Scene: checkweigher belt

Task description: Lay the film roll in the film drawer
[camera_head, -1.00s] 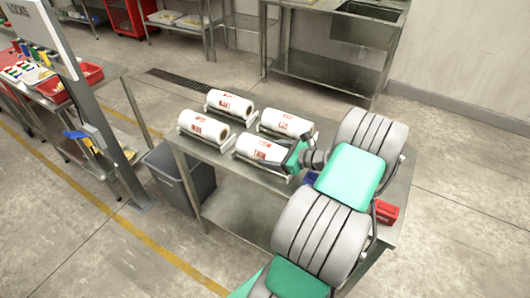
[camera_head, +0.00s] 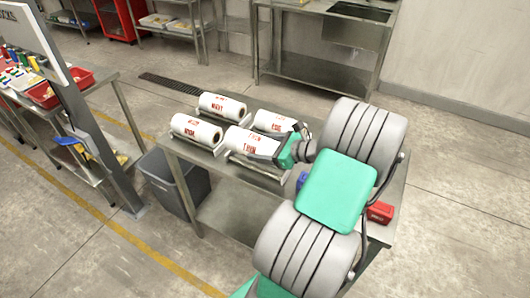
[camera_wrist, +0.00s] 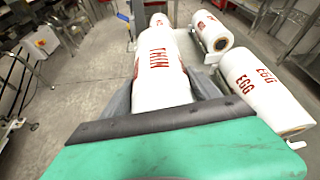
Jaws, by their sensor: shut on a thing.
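Several white film rolls with red lettering lie in cradles on a steel table (camera_head: 255,187). My gripper (camera_head: 268,148) is shut on the roll marked THIN (camera_head: 240,141), at the front right of the group. In the wrist view that THIN roll (camera_wrist: 160,66) runs away from the camera between my two dark fingers. A roll marked EGG (camera_head: 274,121) lies behind it, partly hidden by my gripper; it also shows in the wrist view (camera_wrist: 262,88). Two more rolls (camera_head: 222,106) (camera_head: 196,130) lie to the left. I see no drawer that I can identify.
A red box (camera_head: 380,212) and a blue thing (camera_head: 302,179) stand on the table near my arm. A grey bin (camera_head: 174,182) stands at the table's left end. A post with a sign (camera_head: 75,110) rises left of it. Open floor lies in front.

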